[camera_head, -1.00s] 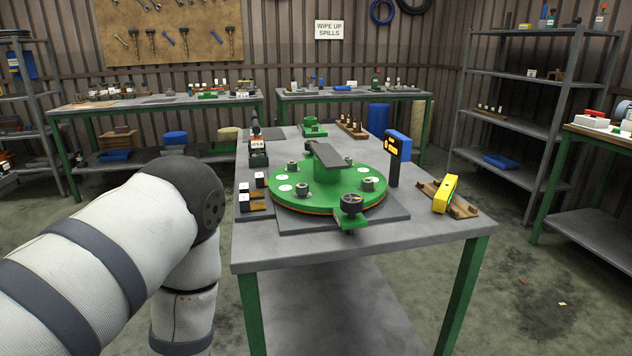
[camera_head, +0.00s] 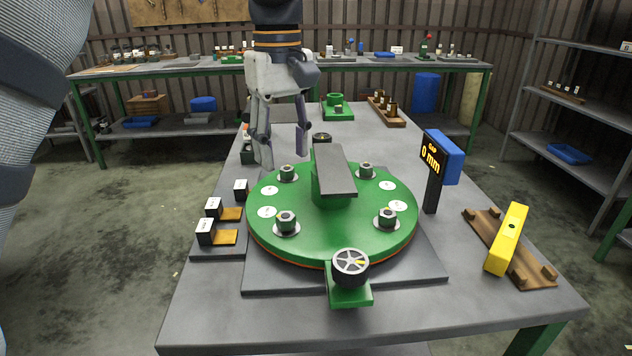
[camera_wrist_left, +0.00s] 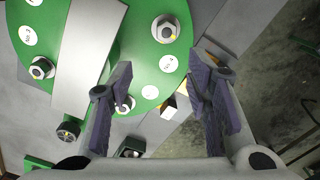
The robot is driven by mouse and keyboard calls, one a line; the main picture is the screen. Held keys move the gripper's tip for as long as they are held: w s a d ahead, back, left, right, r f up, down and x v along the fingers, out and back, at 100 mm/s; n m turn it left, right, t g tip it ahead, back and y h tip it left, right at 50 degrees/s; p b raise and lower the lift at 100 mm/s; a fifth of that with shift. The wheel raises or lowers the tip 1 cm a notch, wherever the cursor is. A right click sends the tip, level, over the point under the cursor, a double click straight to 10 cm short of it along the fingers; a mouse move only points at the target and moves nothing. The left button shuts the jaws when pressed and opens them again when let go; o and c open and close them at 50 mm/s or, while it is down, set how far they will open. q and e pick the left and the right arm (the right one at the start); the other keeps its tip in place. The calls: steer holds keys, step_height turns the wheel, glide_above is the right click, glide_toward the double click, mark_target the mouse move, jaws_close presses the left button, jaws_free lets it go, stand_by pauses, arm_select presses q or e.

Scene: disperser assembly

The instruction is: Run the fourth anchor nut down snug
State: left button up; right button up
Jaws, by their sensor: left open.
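The green round base (camera_head: 330,245) stands on a grey plate and carries several anchor nuts: front left (camera_head: 286,221), front right (camera_head: 386,217), back left (camera_head: 287,173) and back right (camera_head: 366,171). My left gripper (camera_head: 284,156) is open and empty, pointing down above the base's back-left edge, close to the back-left nut. In the left wrist view its fingers (camera_wrist_left: 162,85) are apart, with one nut (camera_wrist_left: 124,103) partly behind a finger and another nut (camera_wrist_left: 165,29) in clear sight.
A grey slab (camera_head: 334,170) rises over the base's middle. A handwheel (camera_head: 351,263) sits at its front. A display reading "GAP 0 mm" (camera_head: 434,155) and a yellow level (camera_head: 508,238) on a wooden rest stand right. Small dark blocks (camera_head: 206,231) lie left. The front tabletop is bare.

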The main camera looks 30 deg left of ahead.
mark_target(283, 215)
arm_select(q)
steer(key=s+f, duration=0.1)
steer(key=f, duration=0.2)
steer(key=shift+s, duration=0.35)
steer(key=f, duration=0.8)
steer(key=shift+w+f, duration=0.2)
steer(key=shift+f, duration=0.05)
jaws_close()
